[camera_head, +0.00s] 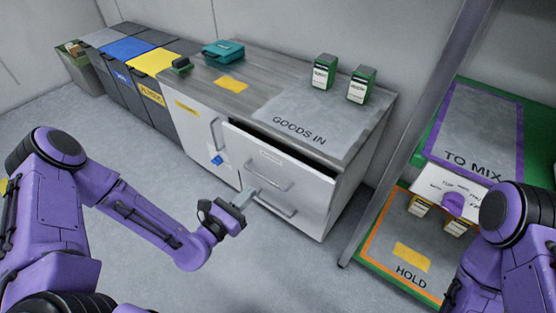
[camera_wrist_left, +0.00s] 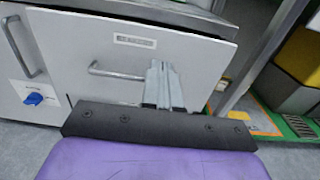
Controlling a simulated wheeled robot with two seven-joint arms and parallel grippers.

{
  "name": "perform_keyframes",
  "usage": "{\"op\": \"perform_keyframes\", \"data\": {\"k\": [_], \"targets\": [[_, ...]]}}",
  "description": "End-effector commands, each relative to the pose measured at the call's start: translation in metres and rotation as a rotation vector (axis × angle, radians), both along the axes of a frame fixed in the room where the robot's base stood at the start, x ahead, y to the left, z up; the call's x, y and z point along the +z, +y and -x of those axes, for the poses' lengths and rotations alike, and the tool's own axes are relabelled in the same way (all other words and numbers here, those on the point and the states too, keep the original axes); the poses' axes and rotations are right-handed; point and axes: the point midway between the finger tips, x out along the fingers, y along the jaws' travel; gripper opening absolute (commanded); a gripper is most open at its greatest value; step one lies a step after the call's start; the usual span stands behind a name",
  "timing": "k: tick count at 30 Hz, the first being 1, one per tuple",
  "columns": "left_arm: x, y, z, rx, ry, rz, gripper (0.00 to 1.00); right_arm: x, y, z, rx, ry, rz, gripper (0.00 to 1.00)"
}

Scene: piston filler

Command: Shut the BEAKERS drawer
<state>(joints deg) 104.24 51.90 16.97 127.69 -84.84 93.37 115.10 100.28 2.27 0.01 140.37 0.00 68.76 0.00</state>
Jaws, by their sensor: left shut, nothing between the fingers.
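The BEAKERS drawer (camera_head: 300,176) is the pale front with a small label, too small to read, in the grey-topped cabinet. It stands partly open, with a dark gap along its top edge below the worktop. Its bar handle (camera_head: 268,180) is on the front, and the front also fills the left wrist view (camera_wrist_left: 205,62). My left gripper (camera_head: 245,196) is shut and empty, its fingers pointing at the drawer front beside the handle. Whether the fingertips touch the front I cannot tell. My right arm shows at the lower right, but its gripper is not visible.
A cabinet door (camera_head: 200,135) with a blue knob (camera_head: 217,160) is left of the drawer. Two green-and-white boxes (camera_head: 324,71) stand on the worktop (camera_head: 300,115). A shelf rack with a HOLD area (camera_head: 405,268) is at right. Floor in front is clear.

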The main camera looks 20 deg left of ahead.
Motion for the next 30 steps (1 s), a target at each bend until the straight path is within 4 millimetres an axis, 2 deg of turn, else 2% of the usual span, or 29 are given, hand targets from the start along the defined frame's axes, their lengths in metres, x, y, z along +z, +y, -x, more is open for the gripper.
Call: {"op": "perform_keyframes", "data": {"k": [5,12,18,24,30], "targets": [[-0.002,-0.011,-0.026,-0.006,-0.004,0.001,0.00,-0.005,0.000,0.000,0.000,0.000,0.000,0.43],[-0.002,-0.030,-0.076,-0.006,-0.003,-0.001,0.00,-0.009,0.000,0.000,0.000,0.000,0.000,0.43],[-0.002,-0.042,-0.111,-0.005,0.000,-0.001,0.00,-0.013,0.000,0.000,0.000,0.000,0.000,0.43],[-0.002,-0.047,-0.126,-0.003,0.002,0.000,0.00,-0.014,0.000,0.000,0.000,0.000,0.000,0.43],[-0.001,-0.048,-0.128,-0.003,0.003,0.000,0.00,-0.014,0.000,0.000,0.000,0.000,0.000,0.43]]}}
